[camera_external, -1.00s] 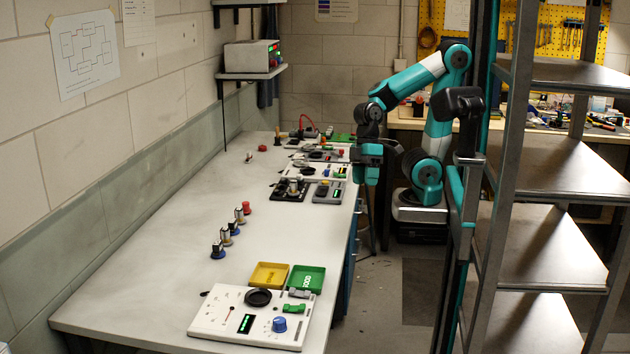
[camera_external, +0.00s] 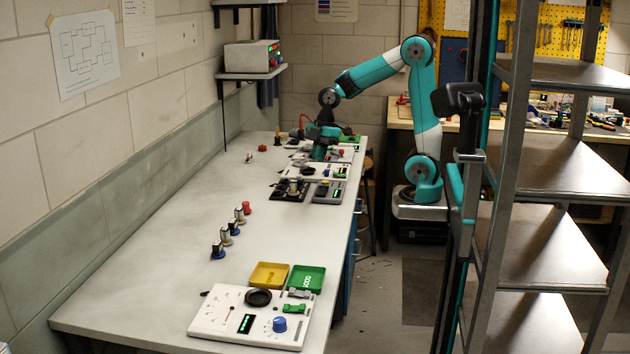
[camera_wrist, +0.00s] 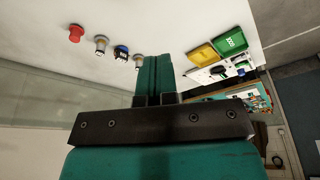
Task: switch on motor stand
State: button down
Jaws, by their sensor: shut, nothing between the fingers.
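I cannot tell for certain which unit is the motor stand. A white panel (camera_external: 222,318) at the near end of the bench carries a black disc, a lit green display and a blue knob (camera_external: 279,324). In the wrist view my gripper's fingers (camera_wrist: 154,77) are together and empty. A white panel (camera_wrist: 206,73) is partly visible to their right.
A row of small motor-like parts (camera_external: 227,237) stands on the bench (camera_external: 150,260). Yellow (camera_external: 269,275) and green (camera_external: 307,279) trays lie behind the near panel. The bench's left middle is clear. A shelf rack (camera_external: 545,245) stands at right.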

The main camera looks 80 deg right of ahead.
jog(key=w+d+n, duration=0.2)
jog(key=w+d, duration=0.2)
jog(key=d, duration=0.7)
jog(key=n+h+p, duration=0.1)
jog(key=n+h, duration=0.2)
jog(key=n, duration=0.2)
send_over(335, 173)
jog(key=s, duration=0.2)
notch_tip(335, 173, down, 4)
jog(key=f, duration=0.1)
jog(key=shift+s+r, duration=0.2)
jog(key=shift+r, duration=0.05)
jog(key=f+p, duration=0.1)
jog(key=f, duration=0.3)
jog(key=w+f, duration=0.1)
jog(key=f, duration=0.4)
jog(key=w+f+p, duration=0.1)
jog(key=f, duration=0.4)
jog(key=shift+p, duration=0.35)
